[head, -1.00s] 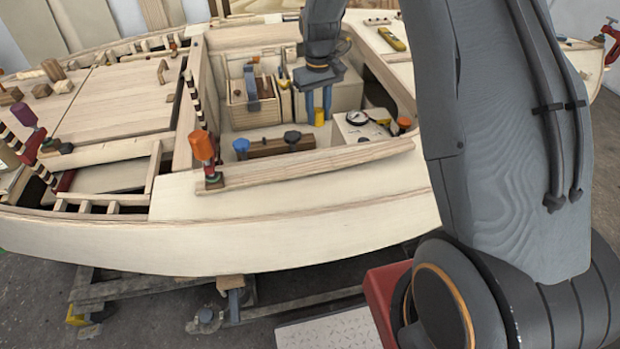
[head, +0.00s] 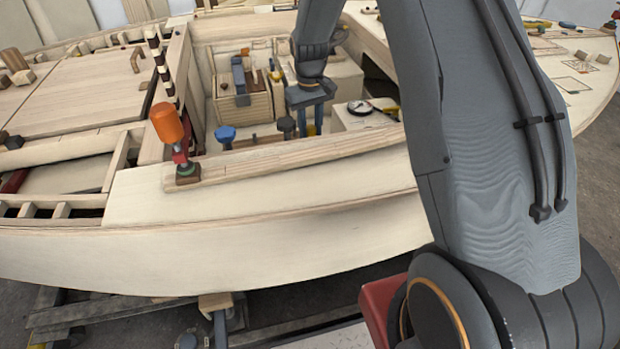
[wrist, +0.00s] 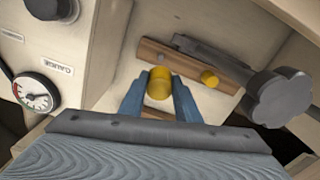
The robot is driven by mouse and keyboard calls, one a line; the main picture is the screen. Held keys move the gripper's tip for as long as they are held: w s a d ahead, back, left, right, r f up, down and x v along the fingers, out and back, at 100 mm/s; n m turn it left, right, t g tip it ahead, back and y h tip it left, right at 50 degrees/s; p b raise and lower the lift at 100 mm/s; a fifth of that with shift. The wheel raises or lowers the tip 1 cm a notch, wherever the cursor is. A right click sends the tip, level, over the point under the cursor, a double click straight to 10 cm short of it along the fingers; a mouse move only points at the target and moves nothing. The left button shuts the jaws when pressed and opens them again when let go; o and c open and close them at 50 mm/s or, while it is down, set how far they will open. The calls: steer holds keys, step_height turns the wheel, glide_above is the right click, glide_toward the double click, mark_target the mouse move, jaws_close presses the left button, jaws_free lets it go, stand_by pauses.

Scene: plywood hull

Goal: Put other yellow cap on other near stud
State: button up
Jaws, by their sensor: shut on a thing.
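My gripper (wrist: 160,98) has two blue fingers, shut on a yellow cap (wrist: 160,84) that sits between their tips in the wrist view. In the head view my gripper (head: 311,122) is down inside the hull opening, with a bit of yellow low between its fingers. Whether the held cap touches anything below is unclear.
A dark knob (wrist: 280,98) on a grey bar stands close right of my gripper in the wrist view. A gauge (wrist: 36,92) on a pale box is at left. In the head view, a blue knob (head: 226,134) and an orange-handled clamp (head: 168,125) stand near the coaming.

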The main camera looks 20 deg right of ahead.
step_height(320, 180, down, 17)
steer(key=shift+r, duration=0.1)
stand_by(0.4)
steer(key=shift+f, duration=0.2)
steer(key=o, duration=1)
steer(key=shift+c, duration=0.2)
steer(key=shift+o, duration=0.5)
steer(key=shift+r, duration=0.1)
step_height(320, 180, up, 12)
